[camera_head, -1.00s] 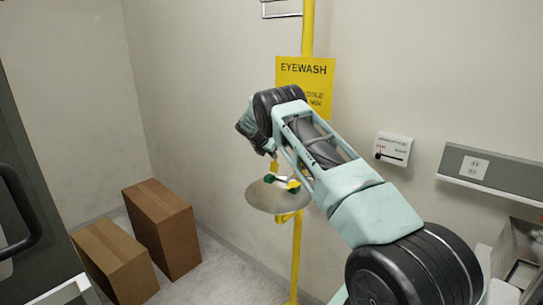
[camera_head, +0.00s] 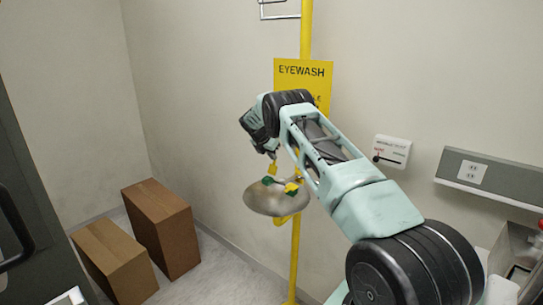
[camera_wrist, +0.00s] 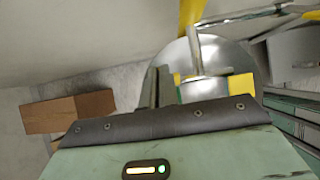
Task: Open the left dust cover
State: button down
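The eyewash bowl (camera_head: 262,203) is a round metal dish on a yellow pole. Two green dust covers sit above it: the left dust cover (camera_head: 268,181) and the right one (camera_head: 293,190), which is beside a yellow part. A metal tube runs between them. My gripper (camera_head: 272,160) is just above and behind the left cover, pointing down. In the wrist view, the narrow dark fingers (camera_wrist: 158,88) stand close together, left of a metal post and a green and yellow part (camera_wrist: 240,87). I cannot tell if they are shut or touch a cover.
Two cardboard boxes (camera_head: 160,225) stand on the floor at the left. A yellow eyewash sign (camera_head: 303,78) is on the wall behind my arm. A small white wall panel (camera_head: 392,151) and a grey outlet strip (camera_head: 490,178) are at the right.

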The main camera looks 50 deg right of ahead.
jog(key=shift+s+d+f, duration=0.1)
jog(key=shift+s+d, duration=0.25)
jog(key=shift+d, duration=0.15)
jog(key=shift+r+p, duration=0.4)
jog(key=shift+w+d+r, duration=0.1)
jog(key=shift+d+r, duration=0.15)
jog(key=shift+w+a+r, duration=0.1)
jog(key=shift+a+r, duration=0.15)
jog(key=shift+a, duration=0.1)
jog(key=b+v, duration=0.6)
jog(key=v, duration=1)
jog(key=shift+r, duration=0.25)
jog(key=shift+d, duration=0.1)
